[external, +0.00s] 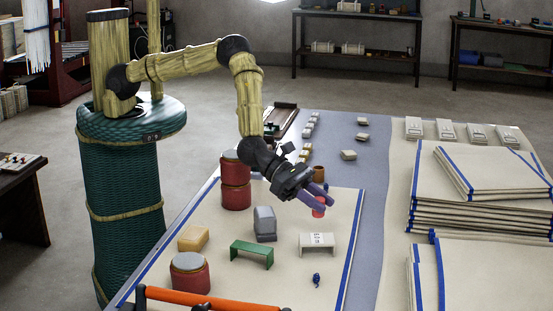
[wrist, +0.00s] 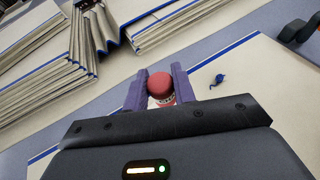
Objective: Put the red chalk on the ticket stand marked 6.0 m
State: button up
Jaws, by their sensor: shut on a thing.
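My gripper (external: 318,194) is shut on the red chalk (external: 318,207), above the cloth-covered table. In the wrist view the chalk's rounded red top (wrist: 161,85) sits between the two purple fingers (wrist: 160,90), with a pale printed label below it. A white ticket stand (external: 317,242) with dark marks stands on the cream cloth below and in front of my gripper; its marking is too small to read surely. The chalk is apart from this stand. The stand is not clearly visible in the wrist view.
A green stand (external: 252,252), a grey block (external: 265,224), a yellow block (external: 194,238) and red tins (external: 236,185) lie to the left. A small blue item (external: 316,279) lies in front of the white stand. Stacked folded cloths (external: 480,215) rise at the right.

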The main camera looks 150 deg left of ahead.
aim_at(317, 239)
jog(key=shift+f, duration=1.2)
jog(key=shift+f, duration=1.85)
jog(key=shift+f, duration=0.15)
jog(key=o, duration=1)
jog(key=shift+s+r, duration=0.15)
jog(key=shift+r, duration=0.05)
